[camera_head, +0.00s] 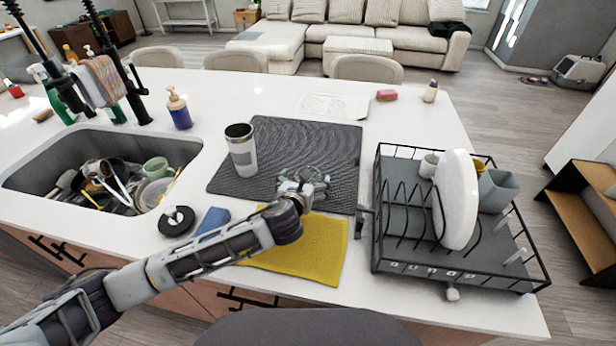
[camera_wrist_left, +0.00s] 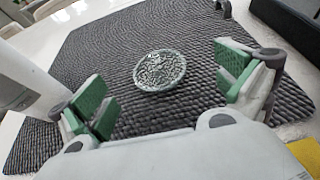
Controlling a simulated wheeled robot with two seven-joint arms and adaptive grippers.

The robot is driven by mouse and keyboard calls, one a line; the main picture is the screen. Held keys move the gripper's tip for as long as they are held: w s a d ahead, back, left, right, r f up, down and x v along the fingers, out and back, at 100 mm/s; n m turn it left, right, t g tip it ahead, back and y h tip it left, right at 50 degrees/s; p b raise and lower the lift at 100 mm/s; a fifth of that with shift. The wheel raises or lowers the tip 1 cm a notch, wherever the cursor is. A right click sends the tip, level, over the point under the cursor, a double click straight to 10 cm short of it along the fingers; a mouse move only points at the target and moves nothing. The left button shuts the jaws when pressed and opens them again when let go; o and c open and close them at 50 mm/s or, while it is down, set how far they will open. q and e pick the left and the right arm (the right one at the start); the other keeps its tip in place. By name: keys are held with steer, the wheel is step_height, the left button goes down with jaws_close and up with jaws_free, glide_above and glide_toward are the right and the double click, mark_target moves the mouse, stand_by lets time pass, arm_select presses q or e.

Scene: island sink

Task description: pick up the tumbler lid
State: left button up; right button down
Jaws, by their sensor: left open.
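In the left wrist view a small round lid-like piece (camera_wrist_left: 160,70), mottled grey-green with a pale rim, lies flat on the dark woven mat (camera_wrist_left: 95,45). My left gripper (camera_wrist_left: 165,95) is open, with its green-padded fingers apart on either side of the piece and not visibly touching it. In the head view my left gripper (camera_head: 304,188) is low over the right part of the mat (camera_head: 310,135) and largely covers that spot. The white tumbler (camera_head: 242,155) with a dark open top stands upright on the mat, left of the gripper. My right gripper is not in view.
A black dish rack (camera_head: 400,268) with a white plate (camera_head: 457,200) stands to the right. A yellow cloth (camera_head: 310,250) lies in front of the mat. A blue sponge (camera_head: 213,221) and a black round stopper (camera_head: 177,220) lie near the full sink (camera_head: 40,160). The mat's back right is clear.

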arm_select(q)
steer(key=shift+x, duration=0.95)
steer(key=shift+r, duration=0.1)
steer(key=shift+w+f, duration=0.2)
steer(key=shift+w, duration=0.5)
steer(key=shift+w+f, duration=0.2)
steer(key=shift+w, duration=0.55)
steer(key=shift+x, duration=1.15)
steer(key=c, duration=1)
